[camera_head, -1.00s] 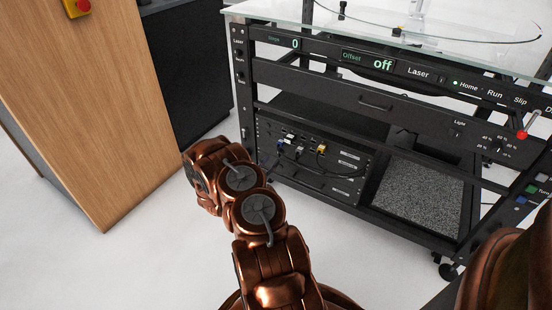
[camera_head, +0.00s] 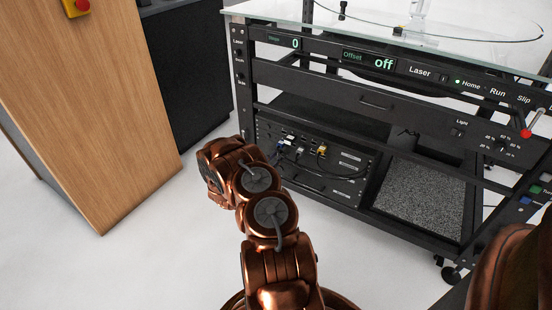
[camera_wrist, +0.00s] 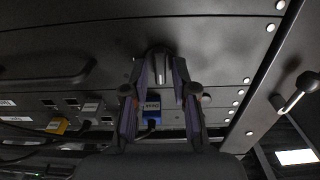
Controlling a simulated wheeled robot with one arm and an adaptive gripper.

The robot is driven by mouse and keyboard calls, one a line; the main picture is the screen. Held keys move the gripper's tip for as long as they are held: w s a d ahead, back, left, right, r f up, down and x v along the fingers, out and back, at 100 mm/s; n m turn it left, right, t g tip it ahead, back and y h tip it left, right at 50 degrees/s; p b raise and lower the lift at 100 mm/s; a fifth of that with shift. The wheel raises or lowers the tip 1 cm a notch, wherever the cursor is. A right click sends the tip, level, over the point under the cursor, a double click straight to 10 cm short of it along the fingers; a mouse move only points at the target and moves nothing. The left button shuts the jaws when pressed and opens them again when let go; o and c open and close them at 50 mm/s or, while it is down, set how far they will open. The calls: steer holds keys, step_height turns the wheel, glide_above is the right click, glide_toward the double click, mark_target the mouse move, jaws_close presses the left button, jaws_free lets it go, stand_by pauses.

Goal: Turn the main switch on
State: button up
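In the wrist view, a dark rounded knob with a pale line (camera_wrist: 159,66) sits on the black panel. It looks like the main switch, but I can read no label on it. My gripper (camera_wrist: 160,72) has its two fingers apart, one on each side of this knob. I cannot tell whether the fingertips touch it. In the head view my arm reaches toward the lower left of the black turntable rack (camera_head: 372,101).
A blue plug (camera_wrist: 152,108) sits just below the fingers, with a yellow plug (camera_wrist: 57,125) and cables to the left. A metal lever (camera_wrist: 297,92) stands at the right. In the head view, a wooden cabinet (camera_head: 85,110) stands left, with free floor before it.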

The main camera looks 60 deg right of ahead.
jaws_close()
steer(key=shift+r+p, duration=0.1)
steer(key=shift+p, duration=0.4)
steer(key=shift+r+m+p, duration=0.15)
steer(key=shift+m+p, duration=0.55)
steer(key=m+p, duration=0.2)
steer(key=p, duration=0.1)
steer(key=shift+s+r+m, duration=0.1)
steer(key=shift+m, duration=0.2)
steer(key=m+p, duration=0.3)
steer(key=shift+m, duration=0.3)
steer(key=m, duration=0.6)
steer(key=f+m+p, duration=0.1)
steer(key=m, duration=0.3)
steer(key=shift+s, duration=0.1)
steer(key=shift+m, duration=0.3)
